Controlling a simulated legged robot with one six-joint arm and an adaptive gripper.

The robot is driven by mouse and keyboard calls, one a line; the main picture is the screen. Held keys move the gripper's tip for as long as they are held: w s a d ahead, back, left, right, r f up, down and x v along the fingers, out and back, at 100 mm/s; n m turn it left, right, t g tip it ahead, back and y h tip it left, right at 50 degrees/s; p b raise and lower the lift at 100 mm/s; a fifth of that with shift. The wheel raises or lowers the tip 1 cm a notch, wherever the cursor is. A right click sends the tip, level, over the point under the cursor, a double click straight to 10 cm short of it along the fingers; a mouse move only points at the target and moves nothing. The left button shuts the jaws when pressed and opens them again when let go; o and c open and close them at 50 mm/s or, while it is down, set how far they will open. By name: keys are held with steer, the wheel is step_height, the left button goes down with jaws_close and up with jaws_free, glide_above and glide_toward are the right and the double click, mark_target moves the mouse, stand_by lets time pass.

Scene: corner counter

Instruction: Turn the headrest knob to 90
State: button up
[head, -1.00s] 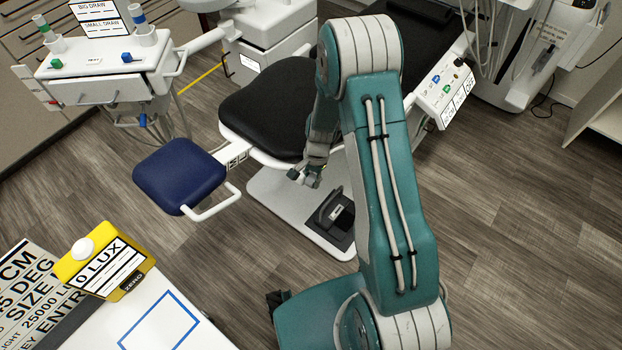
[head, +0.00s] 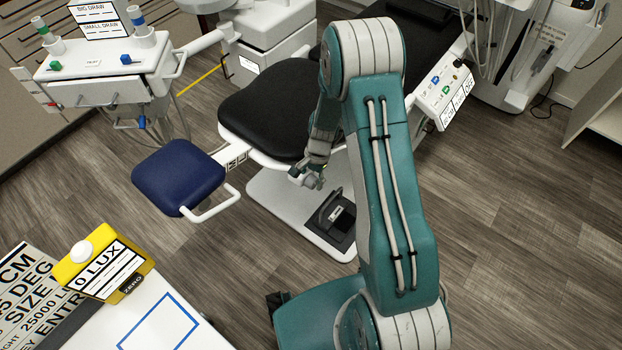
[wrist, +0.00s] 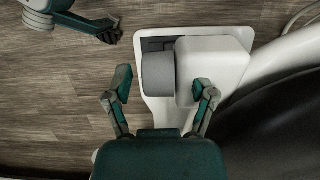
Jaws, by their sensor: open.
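A white control panel (head: 445,92) with small blue, green and black knobs is fixed at the right side of the black dental chair (head: 275,110). Its labels are too small to read, so I cannot tell which knob is the headrest knob. My gripper (head: 308,178) hangs low beside the front of the chair seat, above the white chair base, well left of and below the panel. In the wrist view my gripper (wrist: 162,87) is open, with its fingers spread and nothing between them. The panel is not in the wrist view.
A black foot pedal (head: 336,210) is on the white base (head: 270,200). An instrument tray (head: 95,65) stands at back left. A yellow "0 LUX" device (head: 105,265) is front left.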

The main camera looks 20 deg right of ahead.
steer(key=v, duration=1.1)
steer(key=shift+r, duration=0.35)
steer(key=shift+w, duration=0.15)
